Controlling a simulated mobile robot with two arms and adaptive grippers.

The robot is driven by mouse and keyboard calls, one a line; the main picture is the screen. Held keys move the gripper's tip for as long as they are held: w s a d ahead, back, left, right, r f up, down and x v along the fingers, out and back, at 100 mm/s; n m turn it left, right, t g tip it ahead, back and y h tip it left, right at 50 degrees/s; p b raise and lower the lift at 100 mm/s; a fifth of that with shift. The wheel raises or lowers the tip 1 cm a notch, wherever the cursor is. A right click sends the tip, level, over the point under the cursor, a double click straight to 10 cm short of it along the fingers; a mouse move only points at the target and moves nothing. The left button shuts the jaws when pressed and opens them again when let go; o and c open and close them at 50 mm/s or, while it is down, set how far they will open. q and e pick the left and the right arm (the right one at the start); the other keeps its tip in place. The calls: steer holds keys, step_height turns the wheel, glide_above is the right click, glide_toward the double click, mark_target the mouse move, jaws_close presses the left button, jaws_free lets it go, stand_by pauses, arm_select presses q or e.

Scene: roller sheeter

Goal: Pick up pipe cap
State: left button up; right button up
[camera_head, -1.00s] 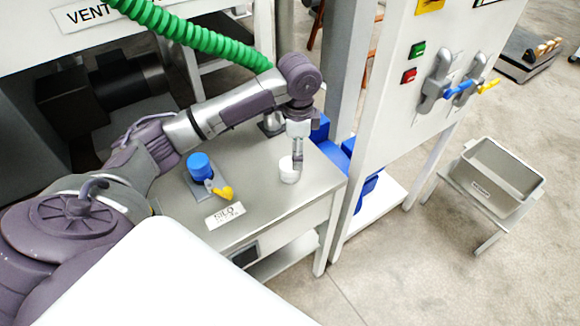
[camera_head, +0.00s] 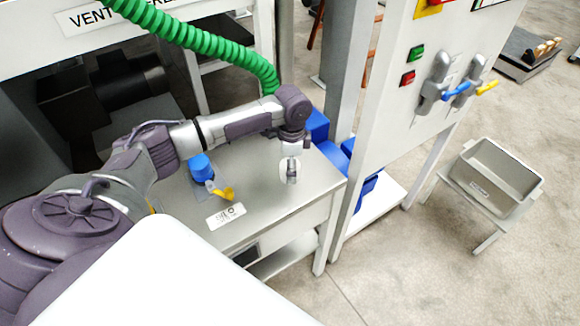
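The white pipe cap (camera_head: 283,169) is on the grey metal table. My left gripper (camera_head: 291,181) points down at the cap and covers part of it. The cap's pale rim shows on both sides of the fingers. The fingertips overlap the cap in this view, and I cannot tell whether they touch it or whether they are open or shut. My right gripper is not in view.
On the table (camera_head: 262,205) stand a blue-capped valve (camera_head: 200,167) with a yellow handle (camera_head: 223,194) and a label plate (camera_head: 226,215). A green hose (camera_head: 200,47) hangs above my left arm. A panel cabinet (camera_head: 385,110) stands right, with a grey bin (camera_head: 492,175) beyond.

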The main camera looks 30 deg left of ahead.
arm_select(q)
steer(key=shift+f, duration=1.25)
steer(key=c, duration=1.4)
steer(key=shift+o, duration=0.2)
steer(key=shift+r, duration=0.6)
step_height(320, 180, up, 2)
steer(key=shift+w+r+b, duration=0.1)
steer(key=shift+r+b, duration=0.15)
steer(key=shift+b, duration=0.05)
steer(key=s+d+r, duration=0.4)
steer(key=d+r, duration=0.3)
steer(key=d, duration=0.3)
steer(key=shift+s+d+r+b, duration=0.2)
steer(key=shift+s+d+b, duration=0.15)
steer(key=shift+s+b, duration=0.05)
